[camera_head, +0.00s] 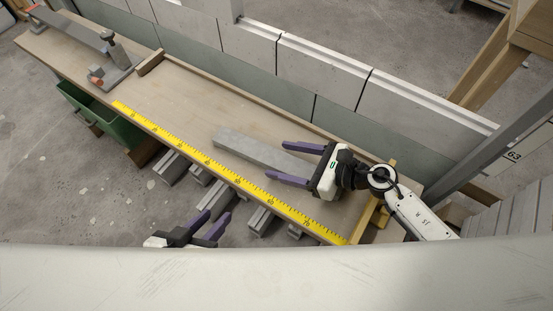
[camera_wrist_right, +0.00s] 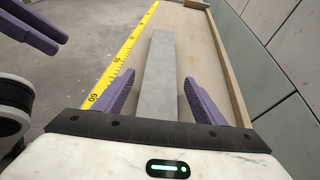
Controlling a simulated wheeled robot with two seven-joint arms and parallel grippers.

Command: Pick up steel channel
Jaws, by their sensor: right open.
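The steel channel (camera_head: 250,147) is a long grey bar lying on the wooden bench. In the right wrist view the channel (camera_wrist_right: 160,75) runs away from me between the two purple fingers. My right gripper (camera_head: 296,163) is open, with its fingers on either side of the channel's near end, apart from it. It also shows in the right wrist view (camera_wrist_right: 158,97). My left gripper (camera_head: 212,222) is low in front of the bench's front edge, with its purple fingers apart and nothing between them. It also shows at the upper left of the right wrist view (camera_wrist_right: 37,25).
A yellow measuring tape (camera_head: 215,165) runs along the front edge of the bench (camera_head: 185,105). Grey bars (camera_head: 170,166) stick out below the bench beside a green bin (camera_head: 100,115). A panel wall stands behind.

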